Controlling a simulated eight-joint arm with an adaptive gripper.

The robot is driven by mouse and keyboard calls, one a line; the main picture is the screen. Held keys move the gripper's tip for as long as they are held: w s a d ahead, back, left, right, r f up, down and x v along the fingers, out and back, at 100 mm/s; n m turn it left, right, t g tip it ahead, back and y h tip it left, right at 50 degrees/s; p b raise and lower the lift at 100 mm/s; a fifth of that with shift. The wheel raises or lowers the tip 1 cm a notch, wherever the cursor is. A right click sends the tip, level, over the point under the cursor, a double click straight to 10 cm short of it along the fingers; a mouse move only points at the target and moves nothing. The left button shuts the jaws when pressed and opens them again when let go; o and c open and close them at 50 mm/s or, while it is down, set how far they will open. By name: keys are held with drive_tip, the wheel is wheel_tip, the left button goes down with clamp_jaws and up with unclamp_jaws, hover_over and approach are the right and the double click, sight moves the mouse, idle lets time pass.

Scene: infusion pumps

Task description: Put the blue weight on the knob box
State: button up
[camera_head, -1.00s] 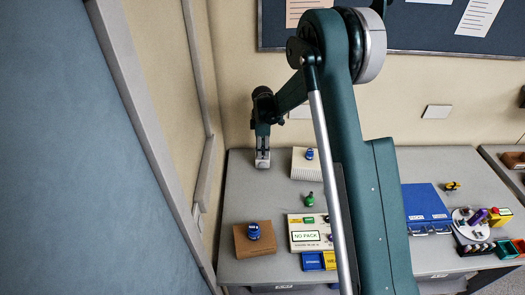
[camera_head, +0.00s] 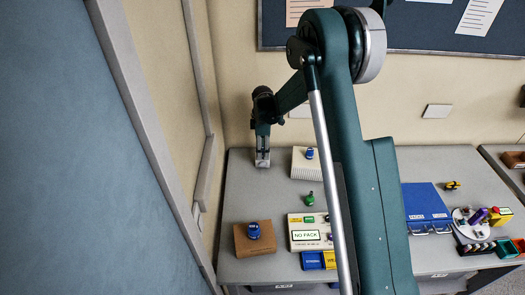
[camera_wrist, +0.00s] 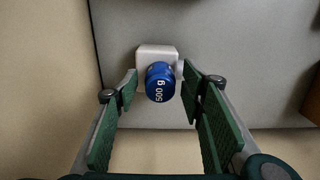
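A blue round weight marked 500 g (camera_wrist: 160,84) stands on a small white base (camera_wrist: 155,51) near the table's back left corner. My gripper (camera_wrist: 158,78) is open, with one finger on each side of the weight and gaps between. In the head view my gripper (camera_head: 262,160) hangs over that corner and hides the weight. A brown box (camera_head: 243,246) with a blue knob-like piece (camera_head: 253,231) on top stands at the front left. A pale ribbed box (camera_head: 304,172) with a smaller blue piece (camera_head: 310,153) stands right of my gripper. I cannot tell which is the knob box.
A NO PACK panel (camera_head: 296,246), a green piece (camera_head: 309,199) and blue and yellow bins (camera_head: 312,261) stand in the middle. A blue case (camera_head: 425,205) is at the right. Walls border the table's left and back. The table (camera_head: 235,190) between gripper and brown box is clear.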

drive_tip(key=shift+r, duration=0.15)
wheel_tip(320, 180, up, 12)
drive_tip(key=shift+b, duration=0.3)
idle(0.4)
idle(0.5)
